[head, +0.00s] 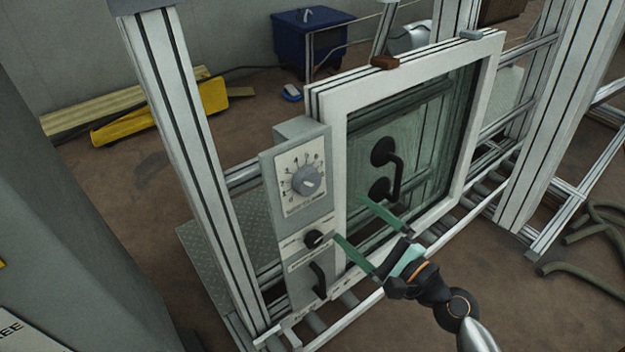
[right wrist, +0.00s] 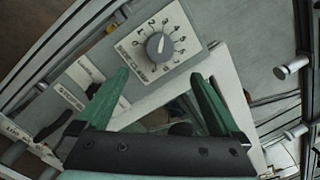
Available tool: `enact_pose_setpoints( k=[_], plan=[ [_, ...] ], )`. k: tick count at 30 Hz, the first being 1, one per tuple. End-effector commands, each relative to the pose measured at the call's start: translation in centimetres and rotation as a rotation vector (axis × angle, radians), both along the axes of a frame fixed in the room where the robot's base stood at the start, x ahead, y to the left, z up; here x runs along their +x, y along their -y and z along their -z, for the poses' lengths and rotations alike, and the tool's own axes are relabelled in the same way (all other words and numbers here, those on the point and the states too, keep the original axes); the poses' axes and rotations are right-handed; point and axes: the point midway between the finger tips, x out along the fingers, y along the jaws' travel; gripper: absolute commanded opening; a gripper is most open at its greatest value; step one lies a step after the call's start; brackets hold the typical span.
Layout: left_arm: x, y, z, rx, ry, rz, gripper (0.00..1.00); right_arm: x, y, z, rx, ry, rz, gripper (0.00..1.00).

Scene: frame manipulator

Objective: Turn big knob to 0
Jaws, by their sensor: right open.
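The big knob (head: 306,180) is a grey dial on a white numbered plate, high on the grey control panel (head: 325,212). It also shows in the right wrist view (right wrist: 159,46), ahead of the fingers at the top; which number it points to is too small to tell. A smaller black knob (head: 314,239) sits below it on the panel. My right gripper (head: 347,217) is open and empty, with green fingers spread, in front of and below the big knob. It also shows open in the right wrist view (right wrist: 160,85), touching nothing that I can make out. My left gripper is not in view.
A white-framed window (head: 335,107) with black suction cups and a handle (head: 396,172) stands right of the panel. A black handle (head: 318,279) is low on the panel. A metal upright (head: 190,160) rises to its left. Rollers run beneath.

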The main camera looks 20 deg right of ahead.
Motion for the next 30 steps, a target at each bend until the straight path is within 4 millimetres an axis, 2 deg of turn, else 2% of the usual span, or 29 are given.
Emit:
enact_pose_setpoints(
  k=[5, 12, 18, 24, 30],
  plan=[
    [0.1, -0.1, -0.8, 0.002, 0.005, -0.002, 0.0, 1.7, -0.7, -0.3, 0.003, 0.002, 0.0, 1.0],
    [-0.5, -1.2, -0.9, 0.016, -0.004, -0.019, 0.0, 6.0, -2.4, -0.2, 0.001, 0.001, 0.0, 1.0],
    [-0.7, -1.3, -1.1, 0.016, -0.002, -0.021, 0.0, 9.2, -3.8, -0.2, 0.0, 0.002, -0.002, 1.0],
    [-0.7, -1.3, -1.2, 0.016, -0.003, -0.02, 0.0, 11.0, -4.5, 0.0, -0.002, -0.001, 0.0, 1.0],
    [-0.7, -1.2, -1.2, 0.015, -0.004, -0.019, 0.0, 11.4, -4.7, 0.0, -0.002, -0.001, 0.0, 1.0]
  ],
)
